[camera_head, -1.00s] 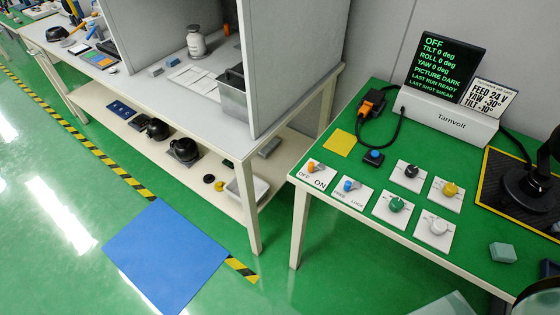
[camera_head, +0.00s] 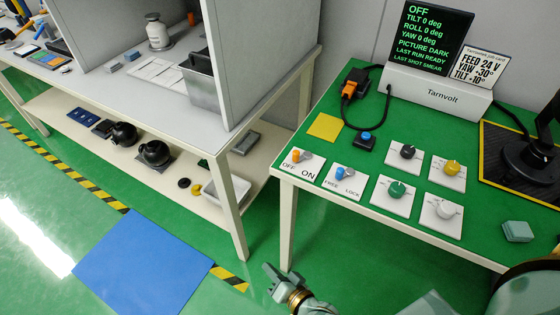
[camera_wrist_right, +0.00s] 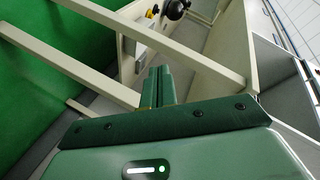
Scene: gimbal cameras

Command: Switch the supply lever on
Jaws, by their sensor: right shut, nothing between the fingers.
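The supply lever (camera_head: 296,156) has an orange handle and stands on a white plate marked OFF and ON, at the near left corner of the green bench (camera_head: 325,204). Its handle leans to the OFF side. The display (camera_head: 435,36) reads OFF at the top. My right gripper (camera_head: 271,280) is low in front of the bench, below and apart from the lever. In the right wrist view its fingers (camera_wrist_right: 157,88) are together and empty, pointing at bench legs and a shelf. The lever does not show there. My left gripper is not in view.
A blue FREE/LOCK lever (camera_head: 344,173) sits just right of the supply lever. Black, yellow, green and white knobs (camera_head: 443,209) stand further right. A yellow square (camera_head: 324,127) and a blue button (camera_head: 366,137) lie behind. A bench leg (camera_head: 287,227) stands close to the right gripper.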

